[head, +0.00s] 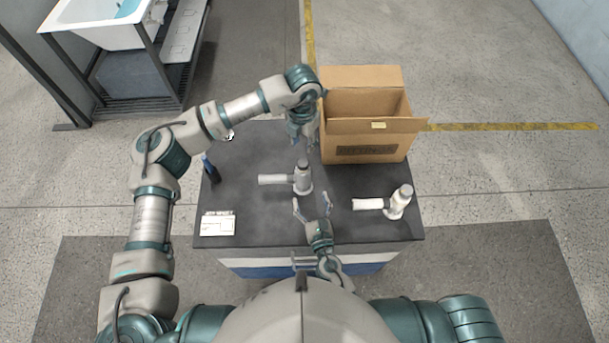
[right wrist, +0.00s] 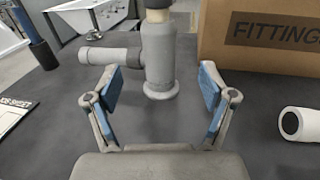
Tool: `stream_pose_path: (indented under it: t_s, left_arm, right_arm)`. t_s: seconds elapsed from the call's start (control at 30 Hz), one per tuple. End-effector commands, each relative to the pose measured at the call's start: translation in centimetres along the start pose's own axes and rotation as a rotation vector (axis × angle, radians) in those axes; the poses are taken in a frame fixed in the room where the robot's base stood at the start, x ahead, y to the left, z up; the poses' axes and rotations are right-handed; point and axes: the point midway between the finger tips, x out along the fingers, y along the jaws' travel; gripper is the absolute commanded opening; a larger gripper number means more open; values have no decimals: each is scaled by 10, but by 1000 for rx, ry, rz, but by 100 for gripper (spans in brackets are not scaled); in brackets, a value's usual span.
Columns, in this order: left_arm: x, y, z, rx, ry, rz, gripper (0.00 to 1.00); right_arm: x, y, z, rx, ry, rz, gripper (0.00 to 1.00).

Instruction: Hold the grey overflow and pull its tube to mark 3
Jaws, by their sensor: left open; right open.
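The grey overflow (head: 303,180) stands upright near the middle of the dark bench top, its tube (head: 272,180) pointing left. In the right wrist view the grey overflow (right wrist: 160,62) stands straight ahead on its round foot, with its tube (right wrist: 105,56) to the left; its top is cut off. My left gripper (head: 303,138) is open and hangs just behind the overflow's top, apart from it as far as I can tell. My right gripper (head: 312,203) is open in front of the overflow; its fingers (right wrist: 160,88) are spread with nothing between them. I cannot read any marks on the tube.
A white overflow (head: 397,204) stands at the right, its tube (right wrist: 298,124) pointing left. An open cardboard box (head: 365,145) fills the back right. A job sheet (head: 218,224) lies front left; a dark, blue-topped tool (head: 210,169) is at the left edge.

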Motion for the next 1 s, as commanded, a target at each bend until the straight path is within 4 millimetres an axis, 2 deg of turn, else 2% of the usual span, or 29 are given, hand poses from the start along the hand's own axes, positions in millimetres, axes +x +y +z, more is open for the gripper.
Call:
stream_pose_path:
  t_s: [0.1,0.3,0.5,0.9,0.93,1.0]
  left_arm:
    - [0,0,0,0,0,0,42]
    - [0,0,-1,0,-1,1,42]
    - [0,0,-1,0,-1,1,42]
    - [0,-1,-1,0,-1,1,42]
    - [0,-1,-1,0,-1,1,42]
    - [0,-1,-1,0,-1,1,42]
  right_arm:
    - [27,0,1,2,-3,-2,82]
    - [67,0,1,2,-3,-1,82]
    - [92,0,0,2,-1,1,82]
    - [100,0,0,0,-1,0,82]
    - [100,0,0,1,-1,0,77]
    - [100,0,0,1,-1,0,60]
